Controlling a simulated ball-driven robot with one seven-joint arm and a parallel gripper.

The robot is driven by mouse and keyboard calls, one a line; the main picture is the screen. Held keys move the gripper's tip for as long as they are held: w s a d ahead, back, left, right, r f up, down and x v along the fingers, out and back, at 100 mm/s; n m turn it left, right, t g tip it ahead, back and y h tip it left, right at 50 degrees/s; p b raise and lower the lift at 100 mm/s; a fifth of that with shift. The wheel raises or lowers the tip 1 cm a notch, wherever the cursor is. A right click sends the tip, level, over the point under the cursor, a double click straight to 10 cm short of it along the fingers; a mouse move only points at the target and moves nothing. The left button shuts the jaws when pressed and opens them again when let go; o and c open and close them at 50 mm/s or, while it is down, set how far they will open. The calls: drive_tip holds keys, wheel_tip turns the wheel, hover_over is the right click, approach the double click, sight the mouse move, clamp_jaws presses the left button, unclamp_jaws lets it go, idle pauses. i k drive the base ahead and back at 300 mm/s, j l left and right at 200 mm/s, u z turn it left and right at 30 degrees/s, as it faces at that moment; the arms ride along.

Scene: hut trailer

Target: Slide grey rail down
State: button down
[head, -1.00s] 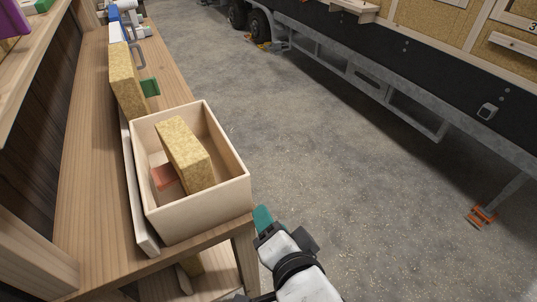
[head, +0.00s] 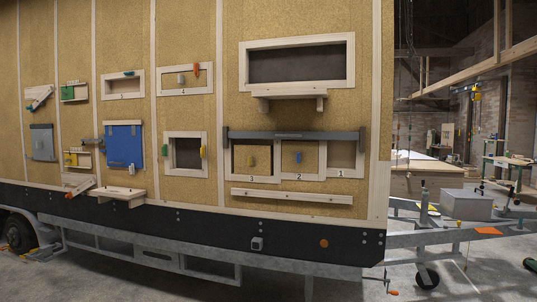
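A grey rail (head: 295,135) runs horizontally across the trailer wall, along the top of a framed opening split into three bays. The bays carry the numbers 3, 2 and 1 from left to right. The left panel (head: 266,160) and the middle panel (head: 312,158) each have a small knob. The rail has a darker end piece at each side. My gripper is not in view.
A wooden ledge (head: 292,197) sits below the bays, and a shelf (head: 290,94) under a window sits above. Left are a small framed window (head: 186,154) and a blue panel (head: 124,146). Concrete floor shows below the trailer.

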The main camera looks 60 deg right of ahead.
sight(263, 135)
drive_tip(key=i+l, duration=0.25)
drive_tip(key=l, duration=0.25)
drive_tip(key=i+l, duration=0.3)
drive_tip(key=l, duration=0.2)
drive_tip(key=i+l+z, duration=0.1)
drive_tip(key=i+l, duration=0.15)
drive_tip(key=l, duration=0.2)
drive_tip(key=i+l, duration=0.3)
drive_tip(key=l, duration=0.2)
drive_tip(key=i+l+z, duration=0.1)
drive_tip(key=i+l, duration=0.2)
drive_tip(key=l, duration=0.15)
drive_tip(key=i+l, duration=0.3)
drive_tip(key=l, duration=0.15)
